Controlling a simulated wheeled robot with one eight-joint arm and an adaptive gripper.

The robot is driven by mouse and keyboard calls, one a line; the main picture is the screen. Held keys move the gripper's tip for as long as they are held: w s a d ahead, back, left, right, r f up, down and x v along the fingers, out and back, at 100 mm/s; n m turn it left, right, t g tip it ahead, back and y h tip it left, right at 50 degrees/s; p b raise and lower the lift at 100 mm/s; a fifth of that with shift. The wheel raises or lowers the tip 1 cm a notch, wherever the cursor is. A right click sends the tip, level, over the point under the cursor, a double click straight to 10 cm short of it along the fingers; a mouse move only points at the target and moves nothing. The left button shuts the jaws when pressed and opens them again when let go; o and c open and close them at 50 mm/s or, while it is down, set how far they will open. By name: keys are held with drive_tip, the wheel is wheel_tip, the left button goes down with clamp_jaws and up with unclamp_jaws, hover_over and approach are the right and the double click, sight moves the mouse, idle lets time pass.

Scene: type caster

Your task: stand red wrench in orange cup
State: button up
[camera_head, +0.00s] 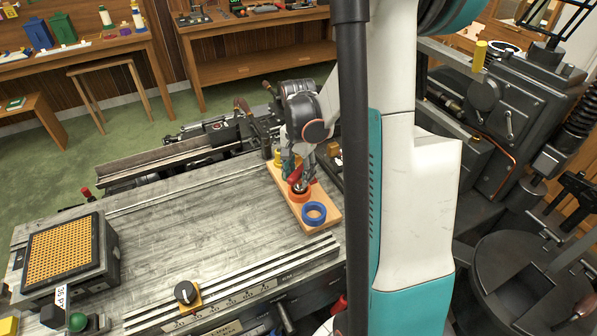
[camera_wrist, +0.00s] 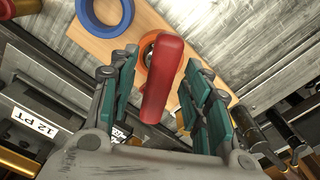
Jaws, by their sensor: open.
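The red wrench (camera_head: 295,177) stands with its red handle up and leans a little. Its metal lower end appears to be inside the orange cup (camera_head: 299,196). In the wrist view the red handle (camera_wrist: 164,80) lies between the two fingers of my gripper (camera_wrist: 161,68), with gaps at both sides. The gripper is open, pointing down over the cup. The orange cup's rim (camera_wrist: 145,68) shows behind the handle, which hides part of it. In the head view my gripper (camera_head: 297,163) partly hides the wrench's top.
A blue cup (camera_head: 314,213) stands beside the orange one on a wooden board (camera_head: 328,203). A yellow item (camera_head: 278,157) is at the board's far end. Dark machine parts lie close at the right. The metal bench (camera_head: 200,225) is largely clear to the left.

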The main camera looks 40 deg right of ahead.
wheel_tip(320, 180, up, 12)
idle(0.5)
idle(0.4)
